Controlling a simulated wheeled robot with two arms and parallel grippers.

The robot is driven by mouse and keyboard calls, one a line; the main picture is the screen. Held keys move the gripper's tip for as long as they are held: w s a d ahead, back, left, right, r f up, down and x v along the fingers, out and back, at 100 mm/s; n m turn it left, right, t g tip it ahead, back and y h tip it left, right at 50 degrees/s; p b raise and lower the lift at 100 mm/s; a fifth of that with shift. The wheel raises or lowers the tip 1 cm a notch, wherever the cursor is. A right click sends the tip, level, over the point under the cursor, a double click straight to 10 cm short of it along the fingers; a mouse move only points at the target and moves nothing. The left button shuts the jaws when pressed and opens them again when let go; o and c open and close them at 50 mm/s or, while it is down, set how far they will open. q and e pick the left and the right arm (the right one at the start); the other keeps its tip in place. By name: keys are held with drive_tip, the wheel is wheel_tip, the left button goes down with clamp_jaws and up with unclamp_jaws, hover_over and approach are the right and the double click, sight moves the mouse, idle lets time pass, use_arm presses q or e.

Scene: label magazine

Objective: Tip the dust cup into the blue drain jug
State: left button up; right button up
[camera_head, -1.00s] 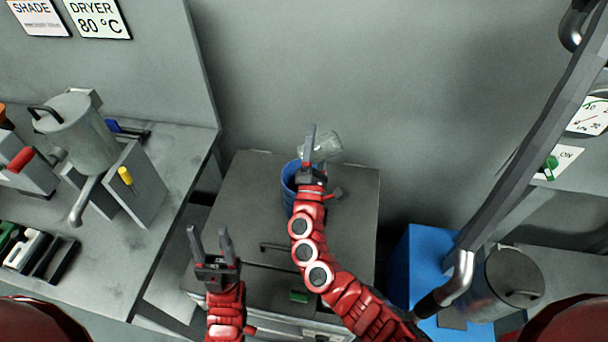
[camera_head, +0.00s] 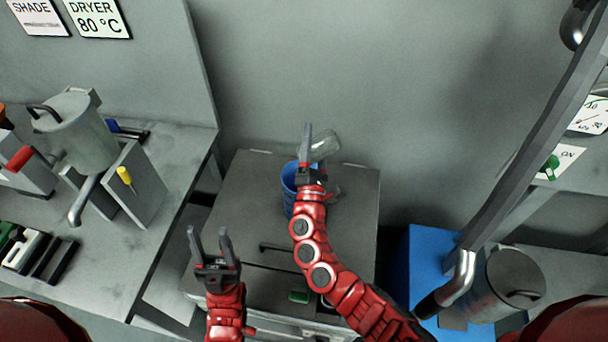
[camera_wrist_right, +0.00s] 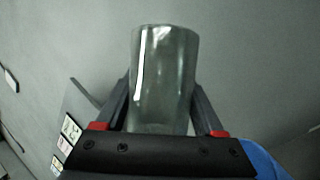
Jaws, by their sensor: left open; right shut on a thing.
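The clear dust cup (camera_head: 326,145) is tilted above and slightly to the right of the blue drain jug (camera_head: 289,183). My right gripper (camera_head: 308,150) is shut on the cup. In the right wrist view the cup (camera_wrist_right: 163,75) sits between both fingers and looks see-through; I cannot make out any dust in it. The jug stands on the grey cabinet top and is partly hidden by my right gripper; a blue patch shows at the lower right of the wrist view. My left gripper (camera_head: 209,244) is open and empty in front of the cabinet's left side.
The grey cabinet (camera_head: 350,215) has bare top around the jug. A bench at left holds a lidded metal hopper (camera_head: 75,130). At right are a blue box (camera_head: 425,255), a lidded metal canister (camera_head: 510,280) and a slanting grey post (camera_head: 520,145). A wall stands behind.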

drive_tip(key=shift+a+r+n+y, duration=0.1)
drive_tip(key=shift+a+n+y, duration=0.15)
drive_tip(key=shift+n+y, duration=0.35)
drive_tip(key=shift+a+n+y, duration=0.25)
drive_tip(key=shift+n+y, duration=0.15)
drive_tip(key=shift+n, duration=0.4)
idle(0.9)
drive_tip(key=m+h, duration=0.1)
drive_tip(key=m, duration=0.1)
drive_tip(key=d+m+h, duration=0.1)
drive_tip(key=m, duration=0.1)
drive_tip(key=d+m+h+p, duration=0.1)
drive_tip(key=m+h, duration=0.1)
drive_tip(key=shift+w+d+g, duration=0.1)
drive_tip(key=shift+g, duration=0.2)
drive_tip(key=shift+f+m, duration=0.3)
drive_tip(key=m, duration=0.2)
drive_tip(key=d+m+g+h+p, duration=0.1)
drive_tip(key=m, duration=0.1)
drive_tip(key=shift+d+f+h+p, duration=0.1)
drive_tip(key=shift+f+h+p, duration=0.1)
drive_tip(key=shift+h+p, duration=0.1)
drive_tip(key=d+f+m+g+y+b, duration=0.3)
drive_tip(key=d+f+m+g, duration=0.4)
drive_tip(key=f+m, duration=0.5)
drive_tip(key=shift+w+d+f+m+g+b, duration=0.35)
drive_tip(key=shift+d+m, duration=0.2)
drive_tip(key=shift+m, duration=2.45)
